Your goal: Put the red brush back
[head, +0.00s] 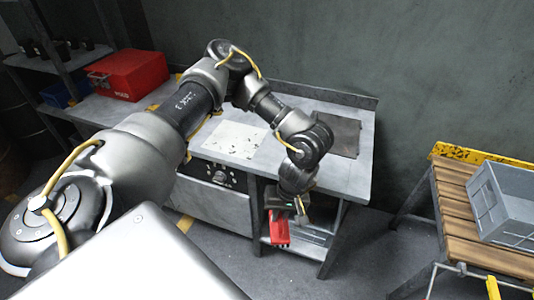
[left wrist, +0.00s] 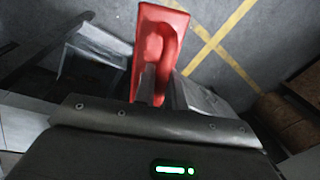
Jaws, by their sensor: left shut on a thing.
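The red brush (head: 279,230) hangs below my left gripper (head: 283,210) in the head view, in front of the right part of the grey workbench and above its lower shelf level. In the left wrist view the red brush (left wrist: 158,40) sticks out past the gripper's body, its long red frame pointing up the picture. My left gripper is shut on it; the exact grip is partly hidden by the gripper's body. My right gripper is in neither view.
The grey workbench (head: 345,178) carries a light sheet (head: 234,139) and a dark plate (head: 340,136). A red toolbox (head: 128,74) stands on the shelf at back left. A grey crate (head: 508,204) sits on a slatted wooden table (head: 458,195) at right. Floor between is clear.

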